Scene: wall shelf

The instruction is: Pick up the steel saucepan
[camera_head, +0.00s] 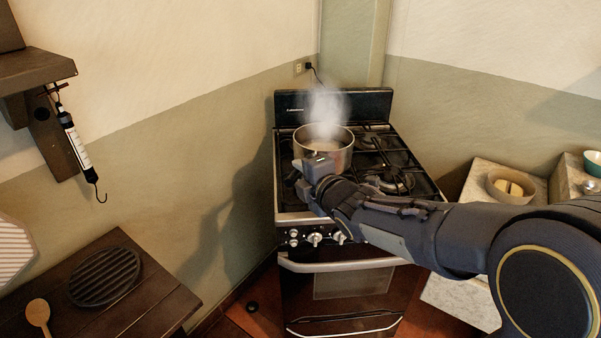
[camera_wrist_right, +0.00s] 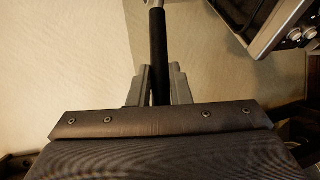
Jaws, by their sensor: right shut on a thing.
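The steel saucepan (camera_head: 340,158) is at the left side of the black stove top in the head view, upright, with pale contents and steam rising from it. I cannot tell whether its base touches the burner grate. My right gripper (camera_head: 306,172) is at the pan's near side and hides part of its wall. In the right wrist view, my right gripper (camera_wrist_right: 158,86) is shut on the dark handle (camera_wrist_right: 158,45), which runs up between the two fingers. My left gripper is not in view.
The stove (camera_head: 330,266) stands in the corner against the walls. A wooden table (camera_head: 150,300) with a round black trivet (camera_head: 105,277) and a wooden spoon (camera_head: 38,313) is at lower left. A pale counter with a bowl (camera_head: 510,188) is at right.

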